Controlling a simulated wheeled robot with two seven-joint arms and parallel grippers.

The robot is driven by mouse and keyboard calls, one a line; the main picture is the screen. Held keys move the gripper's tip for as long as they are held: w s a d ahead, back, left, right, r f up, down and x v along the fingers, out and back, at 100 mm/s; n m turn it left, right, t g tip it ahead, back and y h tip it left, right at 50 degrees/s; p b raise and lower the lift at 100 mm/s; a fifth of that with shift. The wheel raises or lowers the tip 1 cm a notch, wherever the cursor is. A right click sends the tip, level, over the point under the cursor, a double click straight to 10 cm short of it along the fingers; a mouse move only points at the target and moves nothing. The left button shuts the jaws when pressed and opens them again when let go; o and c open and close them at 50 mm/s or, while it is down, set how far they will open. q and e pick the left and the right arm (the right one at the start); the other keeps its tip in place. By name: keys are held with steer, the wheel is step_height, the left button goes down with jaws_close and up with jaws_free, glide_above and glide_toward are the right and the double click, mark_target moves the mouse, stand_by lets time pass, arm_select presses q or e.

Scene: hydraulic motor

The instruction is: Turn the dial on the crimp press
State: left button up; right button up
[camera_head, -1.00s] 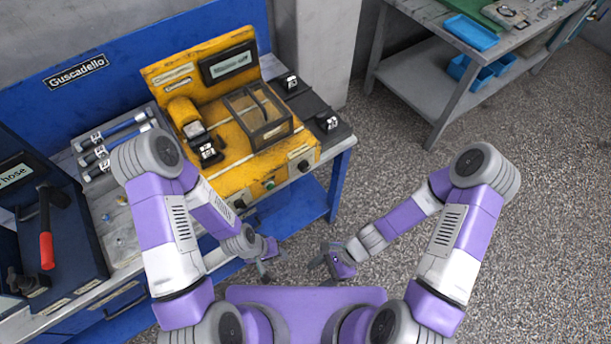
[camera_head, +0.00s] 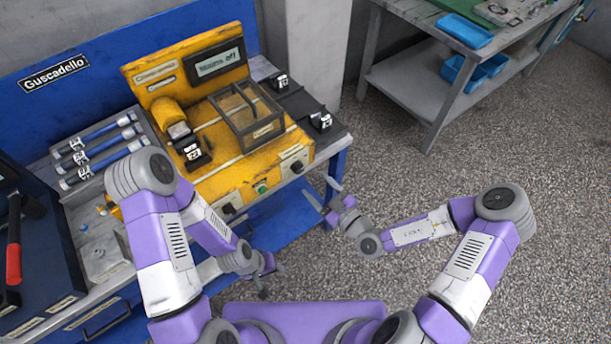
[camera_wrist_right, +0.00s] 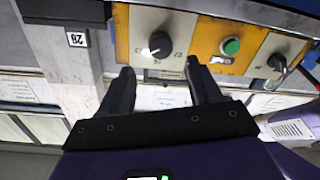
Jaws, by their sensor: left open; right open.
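The yellow crimp press (camera_head: 215,130) stands on the blue workbench. Its display (camera_head: 217,64) shows text ending in "off". On its front are a black dial (camera_head: 297,166) at the right, a green button (camera_head: 261,188) and another black knob (camera_head: 229,208) at the left. In the right wrist view the dial (camera_wrist_right: 158,42) with printed marks around it lies just beyond my fingertips, roughly centred between them. My right gripper (camera_head: 320,192) is open and empty, pointing at the press front, apart from the dial. My left gripper (camera_head: 273,282) is open and empty, low in front of the bench.
Black dies (camera_head: 320,121) sit right of the press. Blue hoses (camera_head: 100,145) lie in a tray at left. A case with a red-handled hammer (camera_head: 13,245) is at far left. A grey table with blue bins (camera_head: 465,30) stands at back right. The floor between is clear.

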mark_target(300, 170)
steer(key=b+x, duration=0.1)
steer(key=x, duration=0.5)
steer(key=shift+a, duration=0.1)
steer(key=shift+c, duration=0.4)
steer(key=c, duration=1)
